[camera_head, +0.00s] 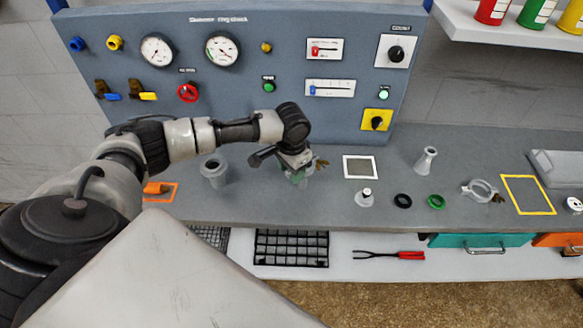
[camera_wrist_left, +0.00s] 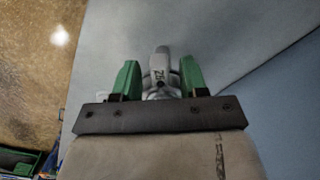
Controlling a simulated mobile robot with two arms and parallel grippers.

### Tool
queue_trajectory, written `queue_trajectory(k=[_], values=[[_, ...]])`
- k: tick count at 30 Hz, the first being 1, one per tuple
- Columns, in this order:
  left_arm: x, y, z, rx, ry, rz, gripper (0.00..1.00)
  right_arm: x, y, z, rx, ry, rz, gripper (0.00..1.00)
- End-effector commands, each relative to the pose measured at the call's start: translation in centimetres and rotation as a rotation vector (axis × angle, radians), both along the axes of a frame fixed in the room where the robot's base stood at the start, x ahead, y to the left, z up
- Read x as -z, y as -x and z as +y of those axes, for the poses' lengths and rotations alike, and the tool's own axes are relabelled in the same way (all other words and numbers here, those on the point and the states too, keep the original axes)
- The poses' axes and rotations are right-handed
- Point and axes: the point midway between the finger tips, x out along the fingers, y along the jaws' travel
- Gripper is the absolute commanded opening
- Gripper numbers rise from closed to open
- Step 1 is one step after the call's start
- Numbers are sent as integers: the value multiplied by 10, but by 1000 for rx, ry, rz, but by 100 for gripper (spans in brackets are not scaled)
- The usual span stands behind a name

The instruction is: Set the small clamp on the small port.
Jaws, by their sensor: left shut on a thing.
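My left gripper (camera_head: 299,180) is low over the grey bench, left of the white-framed square. In the left wrist view its green fingers (camera_wrist_left: 157,82) are shut on a grey metal piece (camera_wrist_left: 160,70), seemingly the small clamp. A brown wing-like part (camera_head: 321,165) shows beside the fingers in the head view. Most of the piece is hidden by the gripper. A small flanged port (camera_head: 365,198) with a dark top stands upright on the bench to the gripper's right, apart from it. A wider grey port (camera_head: 214,172) stands to its left. My right gripper is not in view.
A larger clamp (camera_head: 479,189), a black ring (camera_head: 402,201), a green ring (camera_head: 436,202) and a grey conical fitting (camera_head: 426,160) stand on the bench at right. The gauge panel (camera_head: 260,60) rises behind. A black rack (camera_head: 291,248) is on the lower shelf.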

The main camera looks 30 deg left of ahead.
Motion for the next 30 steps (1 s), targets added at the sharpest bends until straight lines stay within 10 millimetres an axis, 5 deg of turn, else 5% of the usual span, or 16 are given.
queue_trajectory(k=[11,12,18,30], values=[[1,0,0,0,0,1,19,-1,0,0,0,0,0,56],[1,0,0,0,0,1,45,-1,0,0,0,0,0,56],[2,0,0,0,0,1,73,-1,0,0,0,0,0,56],[-10,-1,1,0,-1,-1,73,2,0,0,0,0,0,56]])
